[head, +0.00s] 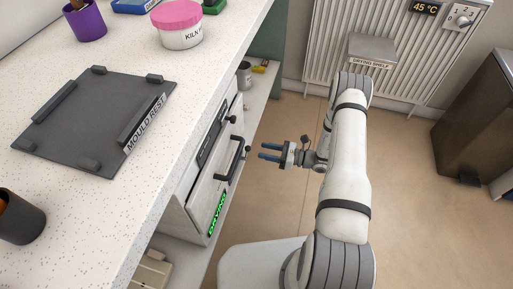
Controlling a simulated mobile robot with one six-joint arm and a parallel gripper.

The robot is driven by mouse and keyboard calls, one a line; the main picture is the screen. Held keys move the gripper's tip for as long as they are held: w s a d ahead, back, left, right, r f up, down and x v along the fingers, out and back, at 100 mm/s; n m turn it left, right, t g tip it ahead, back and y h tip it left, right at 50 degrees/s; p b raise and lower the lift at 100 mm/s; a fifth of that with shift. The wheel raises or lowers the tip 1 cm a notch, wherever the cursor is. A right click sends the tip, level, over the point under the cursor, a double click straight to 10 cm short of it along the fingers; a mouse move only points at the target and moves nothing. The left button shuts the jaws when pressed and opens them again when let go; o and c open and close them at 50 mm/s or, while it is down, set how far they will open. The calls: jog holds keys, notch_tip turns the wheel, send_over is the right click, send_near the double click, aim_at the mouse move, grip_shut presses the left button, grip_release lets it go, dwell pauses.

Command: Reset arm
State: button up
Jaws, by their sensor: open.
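My gripper (270,152) is in the middle of the head view, at the end of my white arm. The kiln door looks closed. A green lit label shows at its lower edge, hard to read in full.
The speckled counter (150,215) fills the left. It bears the dark mould rest (65,140), a pink-lidded tub (181,38) and a purple cup (87,22). A radiator (330,60) with a drying shelf (371,52) stands behind. A dark bin (480,120) stands right. Floor between is clear.

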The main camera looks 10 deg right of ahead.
jog(key=v, duration=0.2)
jog(key=shift+s+d, duration=0.1)
jog(key=shift+d, duration=0.2)
